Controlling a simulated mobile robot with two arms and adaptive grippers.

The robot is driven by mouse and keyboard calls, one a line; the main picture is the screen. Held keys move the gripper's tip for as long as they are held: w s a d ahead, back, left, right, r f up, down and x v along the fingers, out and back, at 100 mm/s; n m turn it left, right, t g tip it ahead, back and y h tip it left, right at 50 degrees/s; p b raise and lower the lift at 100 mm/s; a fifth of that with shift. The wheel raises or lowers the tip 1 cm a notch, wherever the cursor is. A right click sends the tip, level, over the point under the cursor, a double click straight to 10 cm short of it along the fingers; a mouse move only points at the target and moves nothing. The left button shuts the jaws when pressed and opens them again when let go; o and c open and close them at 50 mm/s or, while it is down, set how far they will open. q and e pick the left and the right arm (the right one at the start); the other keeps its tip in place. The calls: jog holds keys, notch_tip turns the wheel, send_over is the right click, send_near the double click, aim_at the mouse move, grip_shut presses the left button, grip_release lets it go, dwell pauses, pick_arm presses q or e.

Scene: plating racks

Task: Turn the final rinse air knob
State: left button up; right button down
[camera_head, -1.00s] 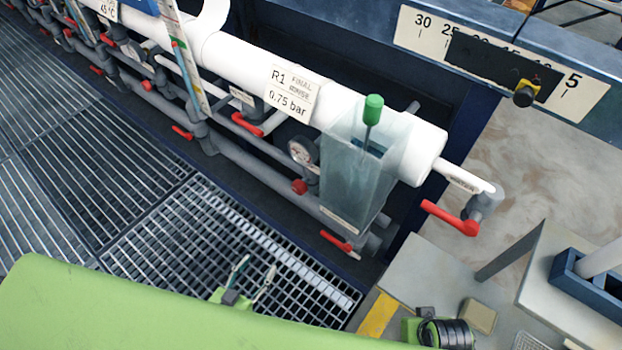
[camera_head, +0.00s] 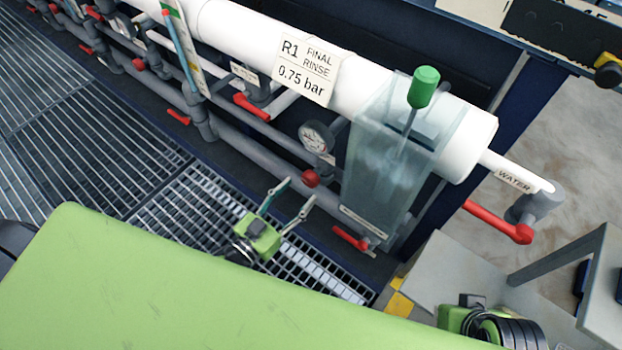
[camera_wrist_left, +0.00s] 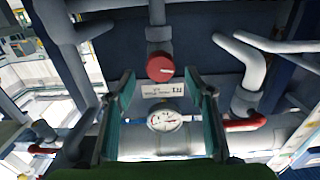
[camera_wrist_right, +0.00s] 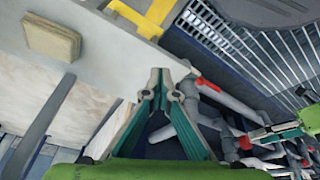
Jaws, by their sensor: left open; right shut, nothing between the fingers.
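The red round air knob (camera_head: 311,178) sits on the grey pipework below the pressure gauge (camera_head: 314,138), under the white pipe's "R1 FINAL RINSE 0.75 bar" sign (camera_head: 307,68). My left gripper (camera_head: 294,193) is open and empty, its two fingertips pointing up toward the knob. In the left wrist view the knob (camera_wrist_left: 160,68) shows between and slightly beyond the fingertips (camera_wrist_left: 160,82), with the gauge (camera_wrist_left: 165,120) below it. They look apart; exact depth is unclear. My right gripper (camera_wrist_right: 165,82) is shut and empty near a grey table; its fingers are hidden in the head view.
A clear tank (camera_head: 385,175) with a green-handled rod (camera_head: 424,88) stands just right of the knob. Red lever valves (camera_head: 350,238) sit nearby, one on the water pipe (camera_head: 500,222). Floor grating (camera_head: 150,190) lies in front. A grey table (camera_head: 450,270) stands lower right.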

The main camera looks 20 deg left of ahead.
aim_at(308, 183)
pick_arm(q)
jog(key=x, duration=0.3)
jog(key=shift+w+d, duration=0.1)
jog(key=shift+w, duration=0.15)
jog(key=shift+b+x, duration=0.4)
jog(key=shift+x, duration=0.6)
jog(key=shift+w+d, duration=0.1)
jog(key=shift+w, duration=0.25)
pick_arm(e)
jog(key=shift+w+a+f+t, duration=0.1)
jog(key=shift+w+a+t, duration=0.15)
jog(key=shift+w, duration=0.35)
jog(key=shift+w+a+t, duration=0.1)
jog(key=shift+w+t, duration=0.15)
jog(key=shift+w, duration=0.35)
pick_arm(q)
jog(key=shift+c, duration=0.5)
jog(key=c, duration=1)
